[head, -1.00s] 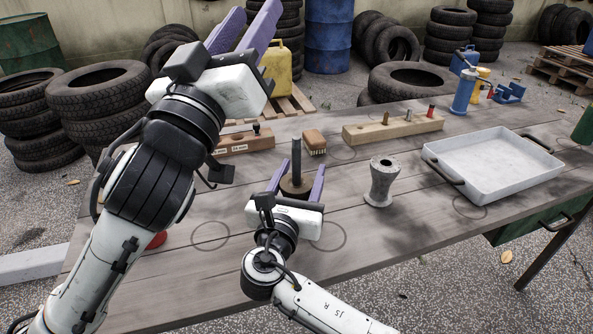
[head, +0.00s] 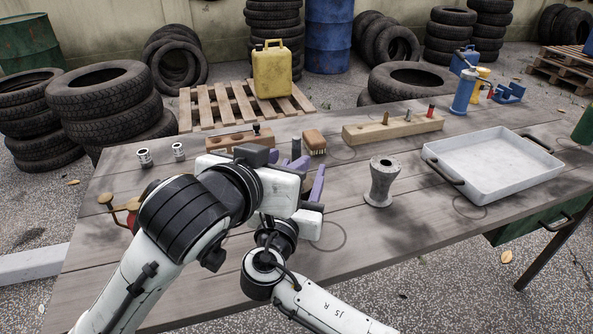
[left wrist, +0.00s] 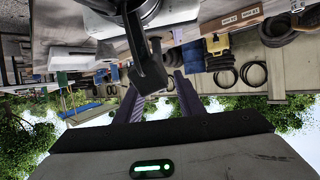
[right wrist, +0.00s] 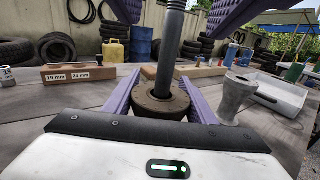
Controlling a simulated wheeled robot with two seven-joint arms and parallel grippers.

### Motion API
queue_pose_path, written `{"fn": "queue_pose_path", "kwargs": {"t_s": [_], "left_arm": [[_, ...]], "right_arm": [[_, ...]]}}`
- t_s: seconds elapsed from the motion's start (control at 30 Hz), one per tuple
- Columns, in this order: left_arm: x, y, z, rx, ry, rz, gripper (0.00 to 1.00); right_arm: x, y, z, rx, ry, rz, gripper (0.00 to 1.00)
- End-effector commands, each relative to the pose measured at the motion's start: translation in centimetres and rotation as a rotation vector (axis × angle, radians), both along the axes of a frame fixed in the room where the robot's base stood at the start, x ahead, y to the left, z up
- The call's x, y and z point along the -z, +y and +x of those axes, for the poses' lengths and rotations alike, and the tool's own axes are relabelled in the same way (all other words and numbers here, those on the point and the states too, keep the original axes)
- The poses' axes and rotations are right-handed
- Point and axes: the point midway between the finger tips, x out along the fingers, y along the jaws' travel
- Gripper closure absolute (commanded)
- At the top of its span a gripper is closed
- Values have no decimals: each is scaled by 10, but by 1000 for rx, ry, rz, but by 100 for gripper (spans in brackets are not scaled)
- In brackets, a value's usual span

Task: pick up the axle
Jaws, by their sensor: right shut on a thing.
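The axle (right wrist: 171,60) is a dark upright rod rising from a round brown disc (right wrist: 160,101) in the right wrist view. My right gripper (right wrist: 158,92) has its purple fingers on either side of the disc and is shut on it. In the head view the axle is mostly hidden behind my left gripper (head: 306,172). My left gripper is open, its two fingers apart on either side of the upper rod in the right wrist view. Its fingers also show in the left wrist view (left wrist: 158,95). I cannot tell whether they touch the rod.
A grey flared stand (head: 382,183) and a pale tray (head: 492,137) are to the right. A wooden block with pegs (head: 365,133), a brush (head: 315,141) and a labelled wooden block (head: 225,142) lie behind. Two metal sockets (head: 144,157) stand at left. The front right tabletop is clear.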

Motion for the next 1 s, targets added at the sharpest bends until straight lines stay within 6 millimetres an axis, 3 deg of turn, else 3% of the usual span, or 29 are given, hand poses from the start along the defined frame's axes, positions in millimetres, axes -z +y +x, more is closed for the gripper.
{"fn": "queue_pose_path", "kwargs": {"t_s": [0.47, 0.77, 0.97, 1.0], "left_arm": [[21, -18, 49, -2, 1, -1, 65], [23, -20, 52, -1, -1, -2, 65], [23, -20, 52, -1, -1, -2, 99], [23, -20, 52, -1, -1, -2, 100]], "right_arm": [[1, 0, 0, -1, 1, -1, 85], [1, 0, 0, -1, 1, -1, 85], [1, 0, 0, -1, 1, -1, 85], [1, 0, 0, -1, 1, -1, 85]]}}
